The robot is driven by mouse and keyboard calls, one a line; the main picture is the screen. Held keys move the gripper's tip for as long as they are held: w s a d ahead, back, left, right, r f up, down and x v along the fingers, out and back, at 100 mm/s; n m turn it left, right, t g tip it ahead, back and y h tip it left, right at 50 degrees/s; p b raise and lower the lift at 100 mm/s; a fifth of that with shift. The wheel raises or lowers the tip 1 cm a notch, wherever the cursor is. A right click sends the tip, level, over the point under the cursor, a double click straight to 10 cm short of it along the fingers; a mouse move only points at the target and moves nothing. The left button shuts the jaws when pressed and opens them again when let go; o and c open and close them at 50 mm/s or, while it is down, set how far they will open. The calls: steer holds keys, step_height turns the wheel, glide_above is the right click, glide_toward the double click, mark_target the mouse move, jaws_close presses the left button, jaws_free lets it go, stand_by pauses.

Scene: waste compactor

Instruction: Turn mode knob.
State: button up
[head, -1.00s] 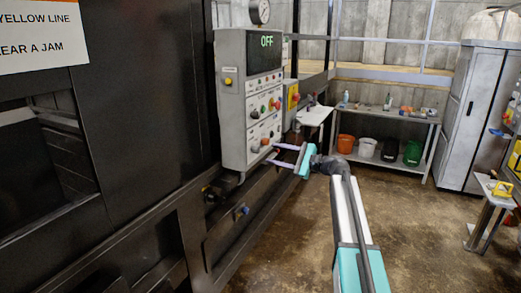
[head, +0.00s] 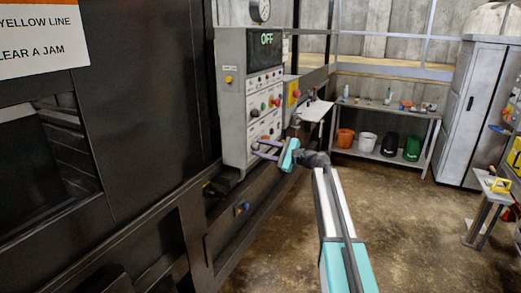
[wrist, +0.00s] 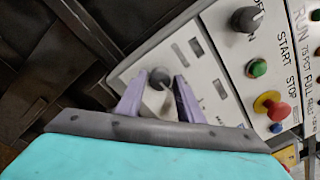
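A grey control panel (head: 240,100) with a green OFF display stands left of centre in the head view. My gripper (head: 258,150) is at its lower part, with two purple fingers pointing at the panel face. In the wrist view my gripper (wrist: 160,88) is open, with a dark round knob (wrist: 159,78) between its fingertips. I cannot tell whether the fingers touch this knob. A second, larger dark knob (wrist: 247,20) with a pointer sits farther up the panel, beside an OFF label. The label of the knob between the fingers is not readable, so I cannot tell which is the mode knob.
A green button (wrist: 257,68), a red-and-yellow stop button (wrist: 268,103) and a blue button (wrist: 277,128) lie right of the fingers. A dark machine wall (head: 140,90) is on the left.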

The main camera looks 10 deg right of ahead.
steer(key=c, duration=0.7)
steer(key=shift+o, duration=0.2)
steer(key=shift+a, duration=0.1)
steer(key=n+b, duration=0.1)
steer(key=b, duration=0.2)
steer(key=shift+f+n+b, duration=0.2)
steer(key=shift+n+b, duration=0.1)
steer(key=shift+b, duration=0.05)
steer(key=n+b, duration=0.6)
steer(key=b, duration=0.4)
steer(key=n+b, duration=0.7)
steer(key=b, duration=0.4)
steer(key=shift+w+d, duration=0.1)
steer(key=shift+d, duration=0.1)
steer(key=n+b, duration=0.3)
steer(key=b, duration=0.1)
steer(key=shift+r+n+y, duration=0.1)
steer(key=shift+n+y, duration=0.2)
steer(key=shift+b, duration=0.35)
